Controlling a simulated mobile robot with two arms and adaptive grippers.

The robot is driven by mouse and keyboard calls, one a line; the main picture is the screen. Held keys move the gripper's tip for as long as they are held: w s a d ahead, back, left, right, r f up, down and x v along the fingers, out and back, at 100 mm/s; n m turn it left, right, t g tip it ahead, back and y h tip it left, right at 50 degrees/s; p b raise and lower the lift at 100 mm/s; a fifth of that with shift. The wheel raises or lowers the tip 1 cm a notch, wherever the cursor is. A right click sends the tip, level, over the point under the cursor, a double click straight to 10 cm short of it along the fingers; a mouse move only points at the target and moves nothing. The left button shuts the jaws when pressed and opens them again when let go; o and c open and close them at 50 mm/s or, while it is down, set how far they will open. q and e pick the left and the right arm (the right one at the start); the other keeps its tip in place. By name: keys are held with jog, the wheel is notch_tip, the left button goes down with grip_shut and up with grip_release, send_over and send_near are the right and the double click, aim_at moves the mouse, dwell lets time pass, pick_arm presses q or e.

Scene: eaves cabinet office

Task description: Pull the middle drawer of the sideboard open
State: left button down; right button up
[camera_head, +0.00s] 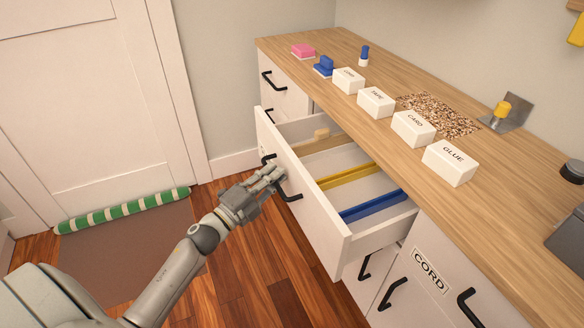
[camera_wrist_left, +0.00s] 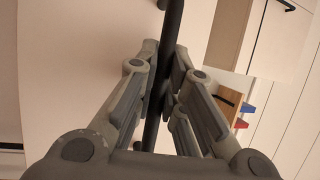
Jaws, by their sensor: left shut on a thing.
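The sideboard's middle drawer (camera_head: 318,218) stands well open in the head view, with its white front out from the cabinet. In the left wrist view the dark handle (camera_wrist_left: 172,30) runs between the two fingers (camera_wrist_left: 162,92). The gripper hides part of the handle in the head view. My right gripper is not in view.
The wooden top (camera_head: 400,77) holds white labelled boxes, including GLUE (camera_head: 449,162), a pink block (camera_head: 303,50) and blue items. A cabinet front labelled CORD (camera_head: 428,270) stands right of the drawer.

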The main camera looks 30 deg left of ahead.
pick_arm(q)
jog(key=s+a+p, duration=0.1)
jog(key=s+a, duration=0.8)
jog(key=s, duration=0.2)
jog(key=shift+s, duration=0.25)
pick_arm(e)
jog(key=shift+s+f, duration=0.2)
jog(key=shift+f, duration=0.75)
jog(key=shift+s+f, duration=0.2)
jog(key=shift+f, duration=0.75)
pick_arm(q)
jog(key=c, duration=1.8)
grip_release()
jog(key=v, duration=1.2)
jog(key=shift+d, duration=0.1)
